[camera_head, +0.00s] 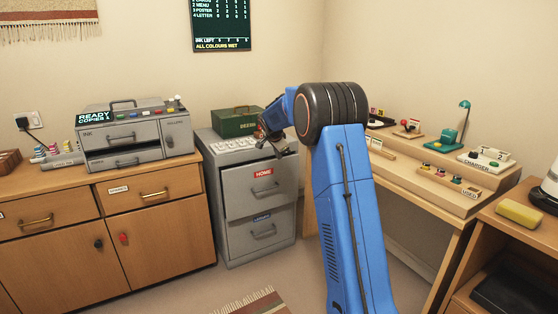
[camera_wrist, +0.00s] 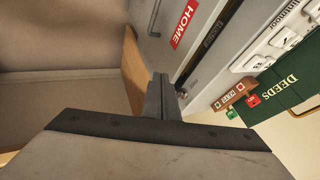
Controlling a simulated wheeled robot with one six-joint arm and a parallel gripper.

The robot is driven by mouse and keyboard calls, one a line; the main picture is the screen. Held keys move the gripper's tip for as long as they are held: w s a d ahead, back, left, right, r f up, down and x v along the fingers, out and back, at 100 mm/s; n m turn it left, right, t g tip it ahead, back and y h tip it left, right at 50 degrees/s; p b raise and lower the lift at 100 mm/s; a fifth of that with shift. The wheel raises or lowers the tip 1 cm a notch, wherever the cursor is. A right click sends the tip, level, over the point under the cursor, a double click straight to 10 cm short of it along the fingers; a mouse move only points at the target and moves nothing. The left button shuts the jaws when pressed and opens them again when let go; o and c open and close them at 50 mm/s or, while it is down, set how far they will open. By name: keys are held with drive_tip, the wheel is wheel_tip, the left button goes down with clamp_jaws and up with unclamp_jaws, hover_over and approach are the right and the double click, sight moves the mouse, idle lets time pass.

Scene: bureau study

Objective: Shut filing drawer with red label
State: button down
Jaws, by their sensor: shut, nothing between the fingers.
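The grey filing cabinet (camera_head: 234,240) stands in the corner with two drawers. Its upper drawer (camera_head: 240,198) carries the red HOME label (camera_head: 263,173). The label also shows at the top of the wrist view (camera_wrist: 185,24). There a dark strip runs between the drawer front and the cabinet top, so the drawer looks slightly out; how far is hard to tell. The lower drawer (camera_head: 240,236) has a blue label and looks closed. My gripper (camera_head: 281,150) is shut and empty, near the cabinet's upper right front corner. Its fingertips (camera_wrist: 160,80) are close to the drawer; contact is unclear.
A green DEEDS box (camera_head: 236,122) and a calculator-like keypad (camera_head: 236,145) lie on the cabinet. A wooden sideboard (camera_head: 165,240) with a printer (camera_head: 125,135) stands left. A wooden desk (camera_head: 425,185) stands close on the right. A rug (camera_head: 262,303) lies on the floor in front.

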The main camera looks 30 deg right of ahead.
drive_tip(key=v, duration=0.2)
drive_tip(key=m+t+y, duration=0.1)
drive_tip(key=t+y, duration=0.4)
drive_tip(key=t, duration=0.7)
approach(233, 172)
drive_tip(key=w, duration=0.6)
drive_tip(key=shift+w, duration=0.2)
drive_tip(key=w, duration=0.4)
drive_tip(key=shift+w+a, duration=0.1)
drive_tip(key=shift+w, duration=0.15)
drive_tip(key=shift+w+r, duration=0.15)
drive_tip(key=shift+r, duration=0.15)
